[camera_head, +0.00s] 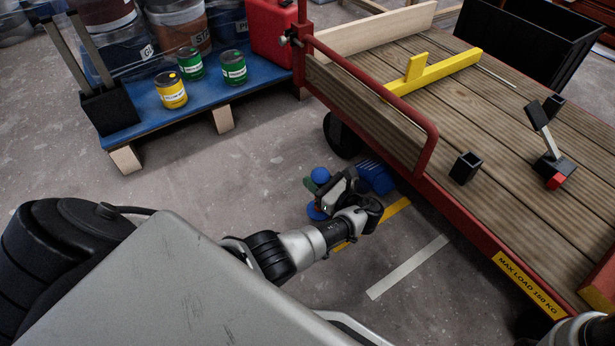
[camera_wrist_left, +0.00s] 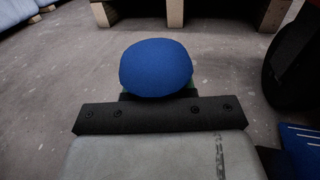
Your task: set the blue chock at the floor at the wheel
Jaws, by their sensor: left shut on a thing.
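The blue chock (camera_head: 375,178) is a ribbed wedge beside the cart's black wheel (camera_head: 340,135), low by the cart's edge. Part of it shows at the lower right of the left wrist view (camera_wrist_left: 301,138). My left gripper (camera_head: 335,193) is shut, low over the floor, right against the chock in the head view. Rounded blue parts and a small green part show at the gripper's end; a blue rounded part (camera_wrist_left: 156,68) fills the middle of the wrist view. I cannot tell whether the chock touches the floor. My right gripper is not in view.
The red-railed cart (camera_head: 430,150) overhangs on the right, with a yellow batten (camera_head: 440,75) and a black square cup (camera_head: 466,167) on its deck. A blue pallet (camera_head: 130,135) with paint cans stands at the back left. Yellow and white floor lines lie near the gripper.

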